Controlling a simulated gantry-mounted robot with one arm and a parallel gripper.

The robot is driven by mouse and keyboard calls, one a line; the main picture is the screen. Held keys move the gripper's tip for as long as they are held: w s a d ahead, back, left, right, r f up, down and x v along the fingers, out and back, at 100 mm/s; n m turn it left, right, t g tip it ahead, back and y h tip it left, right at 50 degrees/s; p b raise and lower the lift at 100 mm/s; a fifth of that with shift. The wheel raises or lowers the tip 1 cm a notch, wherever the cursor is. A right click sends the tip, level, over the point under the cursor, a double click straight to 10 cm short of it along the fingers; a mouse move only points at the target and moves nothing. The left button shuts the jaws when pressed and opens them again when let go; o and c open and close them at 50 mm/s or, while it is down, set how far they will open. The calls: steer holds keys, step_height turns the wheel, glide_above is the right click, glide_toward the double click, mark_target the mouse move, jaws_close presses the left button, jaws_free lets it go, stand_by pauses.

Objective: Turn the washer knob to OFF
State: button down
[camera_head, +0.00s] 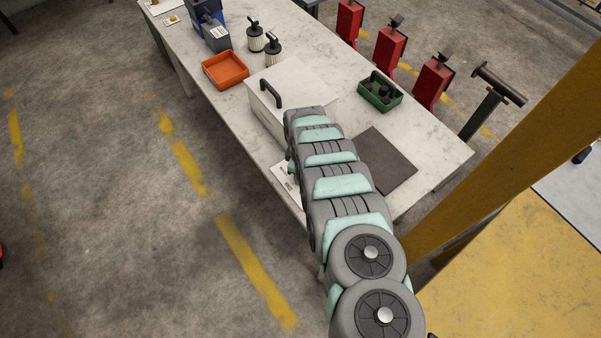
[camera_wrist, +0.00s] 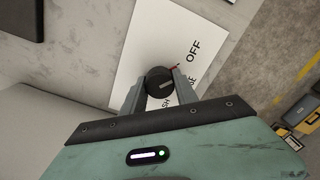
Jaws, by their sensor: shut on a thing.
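The washer knob (camera_wrist: 155,79) is round and black, on a white panel (camera_wrist: 148,38) with printed words, in the wrist view. "OFF" is printed to the upper right of the knob, and other words near the fingers are partly hidden. A pale line lies on the knob's face and a small red mark sits at its upper right edge. My gripper (camera_wrist: 158,89) has one finger on each side of the knob and is shut on it. In the head view a corner of the panel (camera_head: 283,182) shows beside my arm, which hides the knob and the gripper.
A white box with a black handle (camera_head: 270,93) stands beside my arm on the table (camera_head: 229,110). A dark mat (camera_head: 385,158), a green tray (camera_head: 391,103) and an orange tray (camera_head: 238,71) lie around it. Red stands (camera_head: 390,47) line the far edge.

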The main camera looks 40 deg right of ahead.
steer(key=shift+n, duration=0.5)
steer(key=c, duration=0.9)
jaws_free()
steer(key=shift+c, duration=0.2)
steer(key=shift+r, duration=0.1)
step_height(320, 180, up, 10)
steer(key=shift+r, duration=0.25)
